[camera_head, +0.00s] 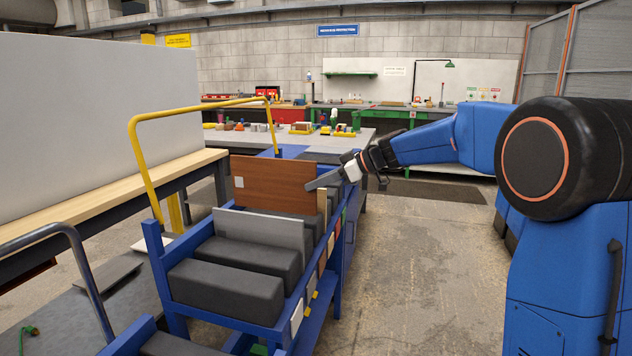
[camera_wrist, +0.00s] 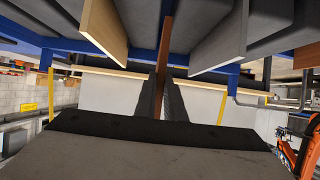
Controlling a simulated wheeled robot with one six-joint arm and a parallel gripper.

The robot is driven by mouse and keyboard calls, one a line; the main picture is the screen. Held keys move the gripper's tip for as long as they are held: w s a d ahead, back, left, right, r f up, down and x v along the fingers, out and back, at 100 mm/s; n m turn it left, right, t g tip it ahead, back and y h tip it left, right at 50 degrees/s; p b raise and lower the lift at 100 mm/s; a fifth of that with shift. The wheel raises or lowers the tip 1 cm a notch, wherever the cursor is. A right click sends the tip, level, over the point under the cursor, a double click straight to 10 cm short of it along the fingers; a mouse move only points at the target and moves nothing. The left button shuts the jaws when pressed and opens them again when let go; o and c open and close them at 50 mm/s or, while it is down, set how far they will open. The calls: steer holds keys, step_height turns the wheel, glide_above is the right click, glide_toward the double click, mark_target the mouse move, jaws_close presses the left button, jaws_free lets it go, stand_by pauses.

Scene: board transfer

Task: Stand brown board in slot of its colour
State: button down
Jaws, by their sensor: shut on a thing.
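The brown board (camera_head: 275,183) stands upright over the blue cart (camera_head: 160,262), with a small pale label on its left side. My gripper (camera_head: 322,181) is shut on its right edge. In the wrist view the brown board (camera_wrist: 166,38) shows edge-on between the two fingers of my gripper (camera_wrist: 163,92). Its lower edge is near the dark padded blocks (camera_head: 233,290), and I cannot tell whether it is inside a slot. Coloured tags (camera_head: 297,318) line the cart's right rail; the tag by the brown board is not clear.
A grey board (camera_head: 262,232) stands in the cart nearer the camera. A pale wood board (camera_wrist: 104,32) stands close beside the brown one in the wrist view. The cart's yellow handle (camera_head: 140,160) arches on the left. Floor right of the cart is clear.

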step_height(320, 180, down, 12)
stand_by(1.6)
steer(key=shift+f, duration=0.2)
steer(key=c, duration=1.8)
jaws_free()
steer(key=shift+s+f, duration=0.1)
steer(key=shift+f, duration=0.05)
steer(key=shift+c, duration=0.2)
steer(key=shift+o, duration=0.4)
steer(key=shift+s+d+r, duration=0.15)
steer(key=shift+d+r, duration=0.15)
steer(key=shift+d, duration=0.35)
steer(key=v, duration=1.6)
steer(key=shift+r, duration=0.4)
